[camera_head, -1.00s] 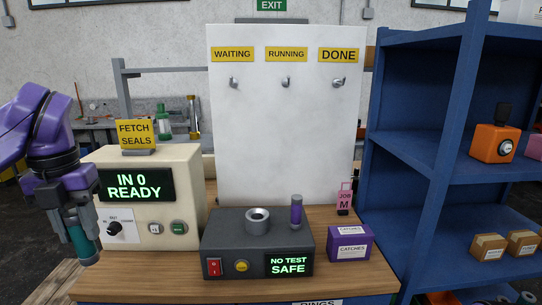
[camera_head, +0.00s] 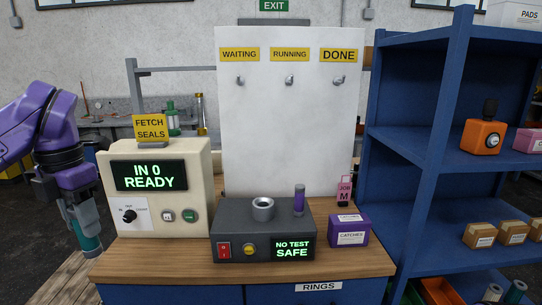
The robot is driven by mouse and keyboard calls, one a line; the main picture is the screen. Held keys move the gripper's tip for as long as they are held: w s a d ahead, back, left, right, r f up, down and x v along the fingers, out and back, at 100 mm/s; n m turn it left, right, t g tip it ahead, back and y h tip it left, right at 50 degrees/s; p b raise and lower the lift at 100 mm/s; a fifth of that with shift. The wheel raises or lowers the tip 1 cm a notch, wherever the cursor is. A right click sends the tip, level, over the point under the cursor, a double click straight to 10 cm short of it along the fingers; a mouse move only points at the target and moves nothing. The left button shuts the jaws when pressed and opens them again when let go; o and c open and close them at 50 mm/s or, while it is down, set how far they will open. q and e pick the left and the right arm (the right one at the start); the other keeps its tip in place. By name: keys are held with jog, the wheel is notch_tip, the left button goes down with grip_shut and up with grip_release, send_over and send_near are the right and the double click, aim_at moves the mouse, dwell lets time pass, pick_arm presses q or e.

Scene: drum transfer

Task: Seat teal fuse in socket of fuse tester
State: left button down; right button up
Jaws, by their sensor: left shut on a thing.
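The fuse tester (camera_head: 232,216) is a dark grey box on the wooden bench, with a red switch, a yellow button and a display reading "NO TEST SAFE". Its socket (camera_head: 263,209) is a grey ring on the top, and it looks empty. A purple fuse (camera_head: 299,200) stands upright at the right of the tester top. My left gripper (camera_head: 86,236) is shut on the teal fuse (camera_head: 89,246), which hangs roughly upright, slightly tilted, left of the bench and clear of it. My right gripper is not in view.
A cream machine (camera_head: 203,165) reading "IN 0 READY" stands between my left gripper and the tester. A purple catches box (camera_head: 349,231) and a pink job tag (camera_head: 344,190) are right of the tester. A white board (camera_head: 285,140) rises behind. Blue shelves (camera_head: 425,150) stand at the right.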

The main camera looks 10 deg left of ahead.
pick_arm(q)
jog(key=shift+w+r+m, duration=0.15)
jog(key=shift+r+m, duration=0.1)
jog(key=shift+m, duration=0.75)
jog(key=shift+w+r+m, duration=0.2)
jog(key=shift+w+m, duration=0.05)
jog(key=shift+m, duration=0.75)
jog(key=w+d+f+m, duration=0.4)
jog(key=w+d+m, duration=0.1)
jog(key=m, duration=0.7)
jog(key=w+d+f+m, duration=0.5)
jog(key=d+m, duration=0.1)
jog(key=m, duration=0.6)
jog(key=s+d+f+m+b, duration=0.1)
jog(key=d+f+m, duration=0.2)
jog(key=f, duration=0.7)
jog(key=s+d+f+m, duration=0.1)
jog(key=d+f+m, duration=0.2)
jog(key=d+f, duration=0.4)
notch_tip(320, 180, down, 4)
jog(key=shift+s+d+r+m+b, duration=0.1)
jog(key=shift+s+d+m+b, duration=0.05)
jog(key=shift+s+m+b, duration=0.2)
